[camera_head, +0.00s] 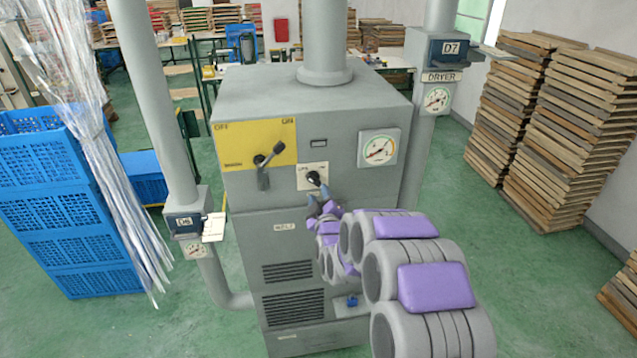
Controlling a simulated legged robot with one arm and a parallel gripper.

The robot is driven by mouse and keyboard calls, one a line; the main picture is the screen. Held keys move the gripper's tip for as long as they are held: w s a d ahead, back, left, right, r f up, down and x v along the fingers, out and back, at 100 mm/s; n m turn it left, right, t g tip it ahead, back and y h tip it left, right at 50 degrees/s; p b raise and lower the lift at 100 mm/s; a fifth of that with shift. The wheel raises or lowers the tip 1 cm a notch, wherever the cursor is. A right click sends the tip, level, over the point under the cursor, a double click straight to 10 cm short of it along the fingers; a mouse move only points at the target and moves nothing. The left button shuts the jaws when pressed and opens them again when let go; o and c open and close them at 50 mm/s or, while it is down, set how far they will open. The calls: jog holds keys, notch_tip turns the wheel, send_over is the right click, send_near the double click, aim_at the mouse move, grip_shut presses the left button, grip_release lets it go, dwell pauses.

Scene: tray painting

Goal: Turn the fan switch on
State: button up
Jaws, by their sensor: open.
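A grey dryer cabinet (240,190) stands in front of me. On its front is a small white plate (304,183) with a black rotary knob (313,177), likely the fan switch; its lettering is too small to read surely. To its left a yellow panel (230,140) carries a larger dark lever handle (265,170). My gripper (321,196) is open at the end of my purple and grey arm, just below the knob. The fingertips overlap the knob's lower edge in the picture; I cannot tell whether they touch it. My arm hides the cabinet's lower right front.
A round gauge (378,148) sits right of the knob. Pipes with the D6 box (184,223) and D7 box (449,50) flank the cabinet. Blue crates (60,210) and hanging clear strips stand left, stacked wooden trays (540,110) right. Green floor is open between.

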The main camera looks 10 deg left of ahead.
aim_at(313, 182)
jog(key=x, duration=0.5)
jog(key=shift+a+r, duration=0.35)
jog(key=shift+r, duration=0.05)
jog(key=shift+w+d+f, duration=0.25)
jog(key=shift+w, duration=0.25)
jog(key=shift+w+d+f, duration=0.25)
jog(key=shift+w+d, duration=0.05)
jog(key=shift+w, duration=0.2)
jog(key=shift+w+a+f, duration=0.1)
jog(key=shift+w+f, duration=0.05)
jog(key=shift+w, duration=0.15)
jog(key=shift+s+a+r, duration=0.3)
jog(key=shift+s+a, duration=0.15)
jog(key=shift+a, duration=0.55)
jog(key=shift+a+f, duration=0.15)
jog(key=shift+a, duration=0.1)
jog(key=shift+c, duration=1.6)
jog(key=shift+d, duration=0.75)
jog(key=c, duration=0.4)
jog(key=shift+a, duration=0.1)
grip_shut()
jog(key=shift+a, duration=0.15)
